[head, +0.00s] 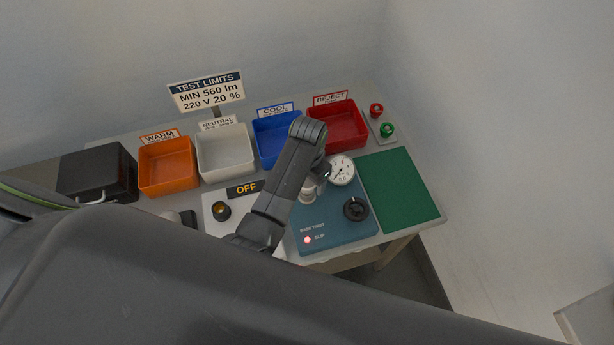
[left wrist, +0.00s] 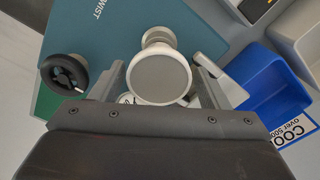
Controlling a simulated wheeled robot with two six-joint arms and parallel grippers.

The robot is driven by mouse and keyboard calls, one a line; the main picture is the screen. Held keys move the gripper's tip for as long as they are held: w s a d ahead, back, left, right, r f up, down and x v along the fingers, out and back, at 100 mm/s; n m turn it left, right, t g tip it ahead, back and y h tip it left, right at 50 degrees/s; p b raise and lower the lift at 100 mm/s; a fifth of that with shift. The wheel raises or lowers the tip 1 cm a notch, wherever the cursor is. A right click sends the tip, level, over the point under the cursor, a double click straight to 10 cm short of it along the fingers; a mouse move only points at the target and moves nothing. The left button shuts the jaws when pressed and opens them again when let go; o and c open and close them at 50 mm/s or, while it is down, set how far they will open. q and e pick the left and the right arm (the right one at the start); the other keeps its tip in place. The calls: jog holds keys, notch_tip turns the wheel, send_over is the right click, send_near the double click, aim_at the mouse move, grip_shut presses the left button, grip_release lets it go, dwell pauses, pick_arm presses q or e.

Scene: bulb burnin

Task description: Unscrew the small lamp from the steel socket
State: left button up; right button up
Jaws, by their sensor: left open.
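The small lamp (left wrist: 158,80), with a round grey face and white rim, sits between the open fingers of my left gripper (left wrist: 163,88) in the left wrist view. A gap shows on each side of it. A pale round piece, probably the steel socket (left wrist: 157,37), shows just beyond the lamp on the teal tester base. In the head view my left gripper (head: 318,178) is over the teal base (head: 335,231), and its arm covers much of the lamp. My right gripper is not in view.
A black knob (head: 355,209) and a white dial gauge (head: 341,170) stand close to the gripper. Orange (head: 167,188), white, blue (head: 270,158) and red bins line the back. A green mat (head: 400,188) on the right is clear. A red light by "SLIP" is lit.

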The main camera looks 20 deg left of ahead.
pick_arm(q)
jog(key=m, duration=0.5)
jog(key=shift+d+m, duration=0.15)
jog(key=shift+m, duration=0.15)
jog(key=m, duration=0.4)
jog(key=shift+d, duration=0.1)
jog(key=m, duration=0.5)
jog(key=shift+s+d+m, duration=0.1)
jog(key=shift+m, duration=0.3)
jog(key=m, duration=0.4)
jog(key=shift+d+m, duration=0.1)
jog(key=shift+m, duration=0.3)
